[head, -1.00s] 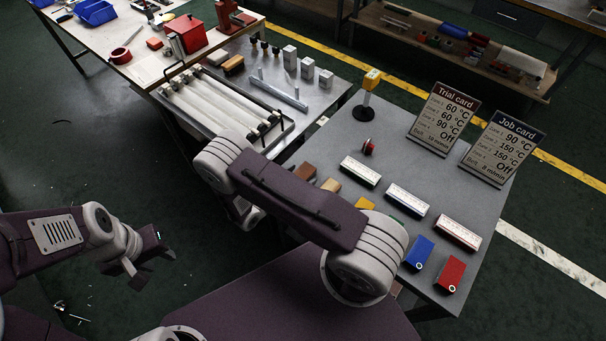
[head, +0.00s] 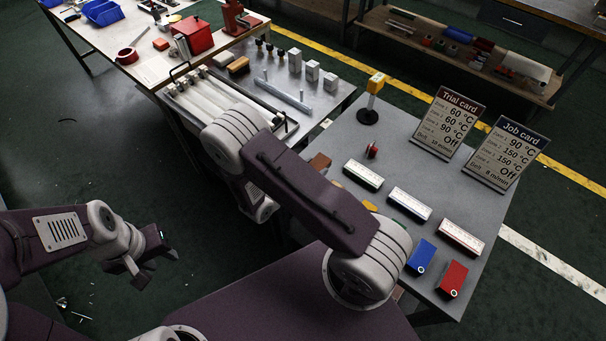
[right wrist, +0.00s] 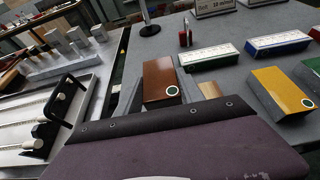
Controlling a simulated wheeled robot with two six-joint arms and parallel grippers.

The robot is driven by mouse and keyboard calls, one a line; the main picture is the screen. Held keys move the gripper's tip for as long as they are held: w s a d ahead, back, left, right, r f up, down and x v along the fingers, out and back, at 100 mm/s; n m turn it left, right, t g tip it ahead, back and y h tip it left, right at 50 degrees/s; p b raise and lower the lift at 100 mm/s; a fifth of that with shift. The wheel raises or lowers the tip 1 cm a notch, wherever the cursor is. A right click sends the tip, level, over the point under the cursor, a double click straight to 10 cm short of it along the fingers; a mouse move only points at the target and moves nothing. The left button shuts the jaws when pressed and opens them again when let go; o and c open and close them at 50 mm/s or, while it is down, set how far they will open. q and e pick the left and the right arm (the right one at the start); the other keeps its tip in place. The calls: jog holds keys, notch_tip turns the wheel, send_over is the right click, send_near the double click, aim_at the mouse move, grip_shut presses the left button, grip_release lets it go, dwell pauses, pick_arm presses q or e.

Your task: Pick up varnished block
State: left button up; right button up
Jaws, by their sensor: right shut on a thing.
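A brown block (right wrist: 160,78) with a green-and-white round mark on its near end shows in the right wrist view; I take it for the varnished block. My right gripper (right wrist: 163,92) has a grey finger on each side of it and is shut on it. In the head view part of the brown block (head: 320,161) shows beside my right arm, which hides the gripper. I cannot tell whether the block is clear of the table. My left gripper (head: 146,264) is open and empty above the floor, away from the tables.
A tan block (right wrist: 209,89) lies close to the right of the brown one. A yellow block (right wrist: 282,90), blue block (head: 421,256) and red block (head: 452,278) lie further right. White-topped strips (head: 410,203), a Trial card (head: 449,120) and a Job card (head: 506,153) stand beyond. A roller rack (head: 215,108) stands left.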

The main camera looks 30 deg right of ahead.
jog(key=s+d+r, duration=0.4)
jog(key=d+r, duration=0.1)
jog(key=d, duration=0.2)
jog(key=shift+d, duration=0.15)
